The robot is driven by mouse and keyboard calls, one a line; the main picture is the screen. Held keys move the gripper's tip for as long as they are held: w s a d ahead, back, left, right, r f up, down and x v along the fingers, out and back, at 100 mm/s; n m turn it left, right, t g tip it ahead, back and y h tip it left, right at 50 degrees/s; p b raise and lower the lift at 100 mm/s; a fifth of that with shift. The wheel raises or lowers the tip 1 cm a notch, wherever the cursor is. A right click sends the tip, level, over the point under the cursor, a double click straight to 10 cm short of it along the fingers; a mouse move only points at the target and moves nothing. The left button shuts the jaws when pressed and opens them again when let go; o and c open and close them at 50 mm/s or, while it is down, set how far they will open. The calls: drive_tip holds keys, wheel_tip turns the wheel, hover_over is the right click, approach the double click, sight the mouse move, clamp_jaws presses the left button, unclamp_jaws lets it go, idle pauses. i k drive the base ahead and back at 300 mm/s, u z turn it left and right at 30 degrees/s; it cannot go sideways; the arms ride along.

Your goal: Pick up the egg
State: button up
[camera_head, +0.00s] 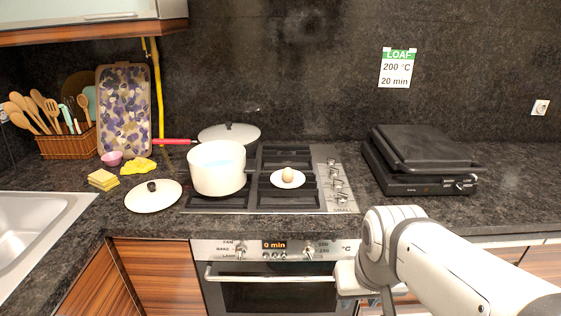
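A light brown egg (288,174) sits on a small white plate (276,180) on the right side of the gas hob. My arm reaches in from the lower right, in front of the oven and to the right of the egg. The end of the arm points down, and my gripper's fingers are not clearly visible. The arm is well apart from the egg.
A white pot (217,172) with liquid stands left of the plate on the hob (262,203). A white lid (153,196) lies left of it, and a lidded pan (229,134) stands behind. A black grill (420,160) stands right. Counter between hob and grill is clear.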

sight(288, 174)
drive_tip(key=i, duration=0.9)
